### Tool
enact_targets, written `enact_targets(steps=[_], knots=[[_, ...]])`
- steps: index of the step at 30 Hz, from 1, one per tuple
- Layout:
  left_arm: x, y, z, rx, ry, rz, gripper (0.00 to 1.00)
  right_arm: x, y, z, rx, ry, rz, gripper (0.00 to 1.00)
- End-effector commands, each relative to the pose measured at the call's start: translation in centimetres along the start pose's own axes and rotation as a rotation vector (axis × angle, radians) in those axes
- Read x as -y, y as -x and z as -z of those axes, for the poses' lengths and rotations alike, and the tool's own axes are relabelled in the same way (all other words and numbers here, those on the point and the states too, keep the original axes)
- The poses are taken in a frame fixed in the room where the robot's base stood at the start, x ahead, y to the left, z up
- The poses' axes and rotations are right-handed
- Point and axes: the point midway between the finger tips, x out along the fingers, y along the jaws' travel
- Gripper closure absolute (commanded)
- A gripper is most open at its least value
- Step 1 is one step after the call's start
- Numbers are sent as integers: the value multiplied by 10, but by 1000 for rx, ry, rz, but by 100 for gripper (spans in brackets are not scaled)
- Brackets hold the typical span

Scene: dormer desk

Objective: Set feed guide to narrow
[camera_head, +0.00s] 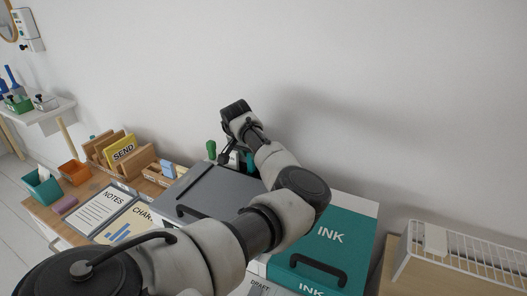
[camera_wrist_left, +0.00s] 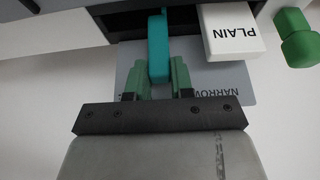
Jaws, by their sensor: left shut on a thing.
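In the left wrist view the feed guide (camera_wrist_left: 158,45) is a teal upright piece at the grey feed tray (camera_wrist_left: 128,57). My left gripper (camera_wrist_left: 160,76) has its green fingers on both sides of it and is shut on it. The tray carries a label reading "NARROW" (camera_wrist_left: 210,93), partly hidden by the gripper. A white block marked "PLAIN" (camera_wrist_left: 233,33) lies to the right of the guide. In the head view my left arm reaches over the grey printer (camera_head: 208,188) to its far side, and the guide is hard to make out there. My right gripper is not in view.
A green knob (camera_wrist_left: 298,38) is right of the white block; it also shows in the head view (camera_head: 211,149). A teal ink box (camera_head: 335,245) stands right of the printer, and a white wire rack (camera_head: 468,252) further right. Notes (camera_head: 97,208) and organizers lie left. A wall is behind.

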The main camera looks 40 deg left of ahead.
Motion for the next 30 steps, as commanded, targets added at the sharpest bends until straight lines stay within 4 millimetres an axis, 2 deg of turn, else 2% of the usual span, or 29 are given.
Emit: enact_targets(steps=[3, 10, 11, 16, 25, 30], knots=[[7, 0, 0, -2, 0, -1, 100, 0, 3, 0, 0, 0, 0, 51], [6, 0, 0, -2, -1, -2, 100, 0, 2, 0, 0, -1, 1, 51], [6, 0, 0, -3, -1, -2, 76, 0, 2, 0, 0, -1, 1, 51], [6, 0, 0, -2, 0, -2, 51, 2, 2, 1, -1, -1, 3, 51], [6, 1, 0, -1, 0, -2, 51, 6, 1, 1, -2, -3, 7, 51], [7, 21, 0, -4, 1, 0, 51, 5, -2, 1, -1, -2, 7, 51]])
